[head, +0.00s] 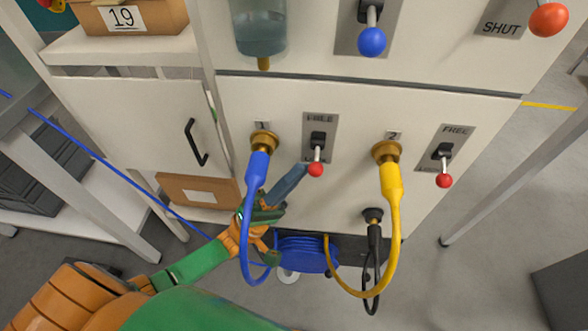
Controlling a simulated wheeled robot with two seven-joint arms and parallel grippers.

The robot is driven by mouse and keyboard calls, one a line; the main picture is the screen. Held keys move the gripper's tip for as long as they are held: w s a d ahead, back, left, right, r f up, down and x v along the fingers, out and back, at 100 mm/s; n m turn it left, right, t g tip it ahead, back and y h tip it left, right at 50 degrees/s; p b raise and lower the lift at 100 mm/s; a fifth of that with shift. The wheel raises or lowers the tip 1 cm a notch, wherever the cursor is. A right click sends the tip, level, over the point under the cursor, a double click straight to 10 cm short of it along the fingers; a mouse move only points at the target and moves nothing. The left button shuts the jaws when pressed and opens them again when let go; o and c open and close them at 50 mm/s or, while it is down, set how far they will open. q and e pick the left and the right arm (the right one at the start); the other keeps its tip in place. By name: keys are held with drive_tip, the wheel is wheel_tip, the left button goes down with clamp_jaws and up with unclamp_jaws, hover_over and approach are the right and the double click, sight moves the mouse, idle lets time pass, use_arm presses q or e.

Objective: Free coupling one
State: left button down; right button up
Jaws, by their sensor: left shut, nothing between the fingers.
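Coupling one (263,139) is a brass socket under the label 1, with a blue plug (257,168) in it and a blue hose looping down. To its right is a grey lever plate (321,124), marked FREE at the top. Its lever ends in a red knob (316,170), which hangs at the plate's lower end. My left gripper (300,172) is shut and empty. Its tips are just left of the red knob; I cannot tell if they touch it. The gripper is partly behind the blue hose. My right gripper is not in view.
Coupling two (386,151) carries a yellow plug (391,182) and hose, with its own red-knobbed lever (444,179) to the right. A black cable plug (373,217) and blue reel (307,253) sit below. A blue-knobbed lever (371,41) is above.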

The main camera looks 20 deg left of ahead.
use_arm(q)
drive_tip(key=shift+s+d+r+n+t+y+p, duration=0.1)
drive_tip(key=shift+s+r+n+t+y+p, duration=0.25)
drive_tip(key=shift+n+y+p, duration=1.4)
drive_tip(key=shift+s+d+r+n+t+y+p, duration=0.1)
drive_tip(key=shift+s+r+n+t+y+p, duration=0.3)
drive_tip(key=shift+n+y+p, duration=1.3)
drive_tip(key=shift+s+d+r+n+t+y+p, duration=0.1)
drive_tip(key=shift+r+n+t+y+p, duration=0.3)
drive_tip(key=shift+n+y+p, duration=1.3)
